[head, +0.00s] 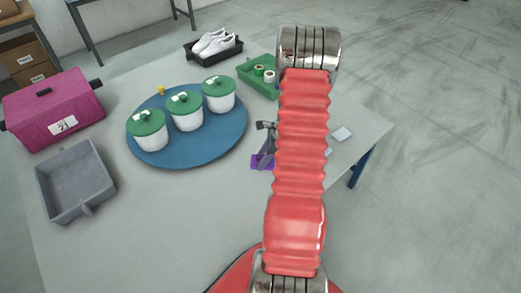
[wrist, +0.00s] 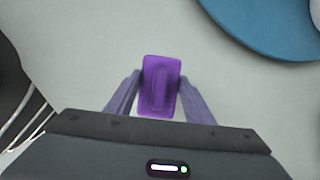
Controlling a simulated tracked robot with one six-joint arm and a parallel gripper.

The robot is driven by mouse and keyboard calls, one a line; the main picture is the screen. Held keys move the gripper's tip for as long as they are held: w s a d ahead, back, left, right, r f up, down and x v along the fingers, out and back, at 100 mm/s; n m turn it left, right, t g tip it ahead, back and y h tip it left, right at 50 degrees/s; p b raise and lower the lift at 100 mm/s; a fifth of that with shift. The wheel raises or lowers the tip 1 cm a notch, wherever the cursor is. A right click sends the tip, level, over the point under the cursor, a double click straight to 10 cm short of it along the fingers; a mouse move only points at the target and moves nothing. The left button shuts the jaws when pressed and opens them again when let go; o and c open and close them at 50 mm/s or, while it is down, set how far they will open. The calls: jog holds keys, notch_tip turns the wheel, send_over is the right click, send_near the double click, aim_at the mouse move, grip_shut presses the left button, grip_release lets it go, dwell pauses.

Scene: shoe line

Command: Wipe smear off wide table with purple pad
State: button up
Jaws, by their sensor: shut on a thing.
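The purple pad (wrist: 161,88) is held between the two fingers of my gripper (wrist: 160,100) in the wrist view. In the head view the purple pad (head: 258,161) shows just left of my red arm, low over or on the wide table (head: 170,225), right of the blue round mat. I cannot tell whether the pad touches the table top. My gripper (head: 266,150) is partly hidden by my arm in that view. No smear can be made out; my arm covers part of the table.
A blue round mat (head: 222,140) bears three white pots with green lids (head: 185,110). A magenta toolbox (head: 55,110) and grey tray (head: 75,183) stand at left. A green tray (head: 259,88), a black tray with white shoes (head: 213,47) and a pale square (head: 341,134) lie farther off.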

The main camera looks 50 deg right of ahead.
jog(key=shift+r, duration=1.15)
jog(key=shift+w, duration=0.1)
